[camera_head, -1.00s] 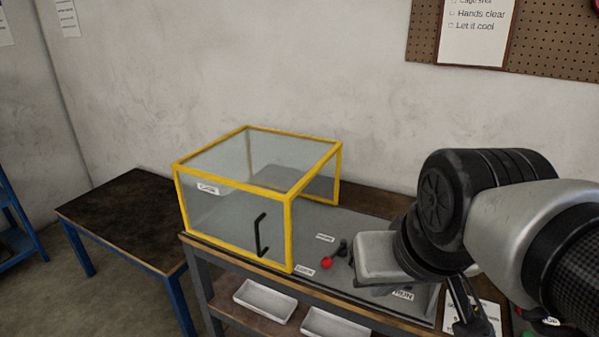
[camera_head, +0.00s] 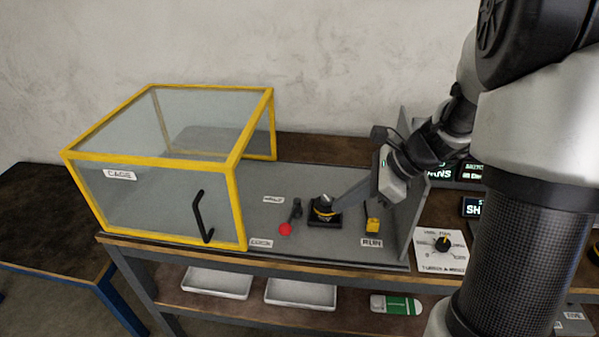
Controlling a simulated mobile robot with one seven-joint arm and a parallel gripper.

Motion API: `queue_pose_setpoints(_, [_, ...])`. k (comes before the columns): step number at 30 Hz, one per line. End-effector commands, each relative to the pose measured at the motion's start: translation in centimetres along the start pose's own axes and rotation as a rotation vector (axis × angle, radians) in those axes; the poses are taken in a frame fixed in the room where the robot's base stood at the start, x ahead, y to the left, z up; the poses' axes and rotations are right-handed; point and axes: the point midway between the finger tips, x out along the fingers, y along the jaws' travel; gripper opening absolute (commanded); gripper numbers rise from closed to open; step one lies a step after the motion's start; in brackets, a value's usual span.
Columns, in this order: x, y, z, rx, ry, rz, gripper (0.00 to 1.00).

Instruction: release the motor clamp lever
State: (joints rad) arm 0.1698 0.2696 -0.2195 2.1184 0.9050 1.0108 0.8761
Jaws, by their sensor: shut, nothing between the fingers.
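The lever with a red knob (camera_head: 285,229) stands low on the grey bench plate, its knob toward the front edge. A short dark post joins it behind. Just right of it is a black mount (camera_head: 324,212) with a dark motor-like part and a yellowish band. My gripper (camera_head: 342,203) comes down from the upper right and points left and down. It looks shut and empty, its narrow grey end close to the mount; I cannot tell whether they touch. It is clear of the red knob, to its right.
A clear cage with yellow frame (camera_head: 236,200) and black handle stands left of the lever. A yellow part (camera_head: 372,226) is at right, near an upright panel. A dial box (camera_head: 441,251) and displays are farther right. Trays (camera_head: 217,283) lie on the lower shelf.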

Motion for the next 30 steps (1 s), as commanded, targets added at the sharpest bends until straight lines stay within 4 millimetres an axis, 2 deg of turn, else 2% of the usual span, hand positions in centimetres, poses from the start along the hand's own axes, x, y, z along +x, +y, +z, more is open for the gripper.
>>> queue_pose_setpoints(5, [0.7, -0.8, -0.8, 0.079, -0.016, -0.005, 0.0])
queue_pose_setpoints(17, [1.2, -0.8, -0.8, 0.078, -0.016, -0.004, 0.0])
queue_pose_setpoints(22, [3.7, -0.7, -0.9, 0.078, -0.015, -0.002, 0.0])
queue_pose_setpoints(30, [9.6, -0.7, -0.8, 0.078, -0.015, -0.001, 0.0])
